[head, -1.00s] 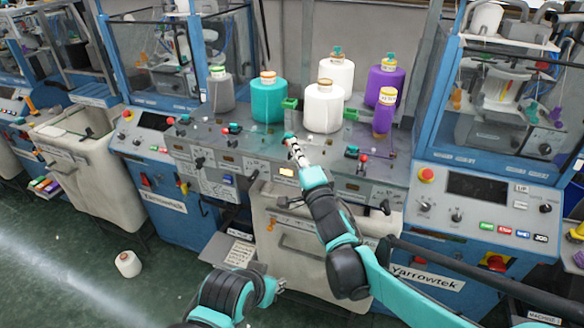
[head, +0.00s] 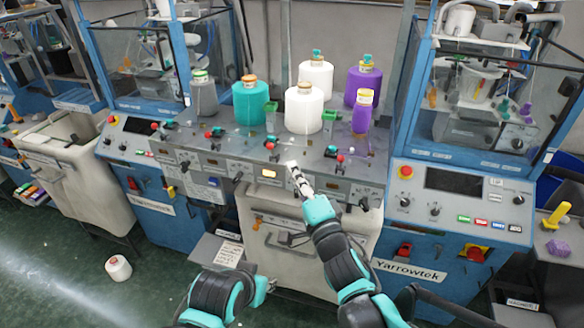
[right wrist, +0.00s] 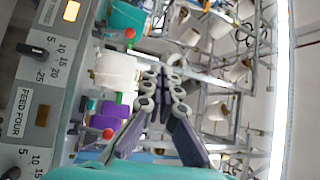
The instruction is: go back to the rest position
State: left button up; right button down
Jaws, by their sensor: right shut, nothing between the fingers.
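My right gripper (head: 292,166) is shut and empty, in front of the middle console's front edge. In the right wrist view its fingers (right wrist: 165,85) are together, with shelving behind them. My left arm is low at the bottom of the head view, and its gripper (head: 270,284) shows only small, so its jaws cannot be made out. The console (head: 235,150) carries a teal cone (head: 250,103), two white cones (head: 304,108), two purple cones (head: 362,112) and a grey cone (head: 204,97).
A blue machine with a control panel (head: 455,205) stands at right, another (head: 150,165) at left. A cream bin (head: 75,165) is farther left. A white cone (head: 118,268) lies on the open green floor. A yellow-handled tool (head: 556,216) is at far right.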

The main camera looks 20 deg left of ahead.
jog(key=shift+d, duration=0.1)
jog(key=d+f+n+h+b, duration=0.1)
jog(key=d+f+h, duration=0.2)
jog(key=d, duration=0.4)
jog(key=d+f+g+h+b, duration=0.1)
jog(key=d+f+h, duration=0.2)
jog(key=d, duration=0.3)
jog(key=d+f+n+h+b, duration=0.1)
jog(key=d+f+h, duration=0.2)
jog(key=d, duration=0.4)
jog(key=s+d+f+n+g+h+b, duration=0.1)
jog(key=s+d+f+n+g, duration=0.2)
jog(key=s+d+f, duration=0.3)
jog(key=s+d+f+n+g+h+b, duration=0.1)
jog(key=s+d+f+n+g+h, duration=0.1)
jog(key=s+d+f+g, duration=0.3)
jog(key=s+f+n, duration=0.1)
jog(key=s+f, duration=0.3)
jog(key=s, duration=0.2)
jog(key=shift+s+d+f+n, duration=0.2)
jog(key=shift+s+d+n, duration=0.05)
jog(key=shift+d+n, duration=0.15)
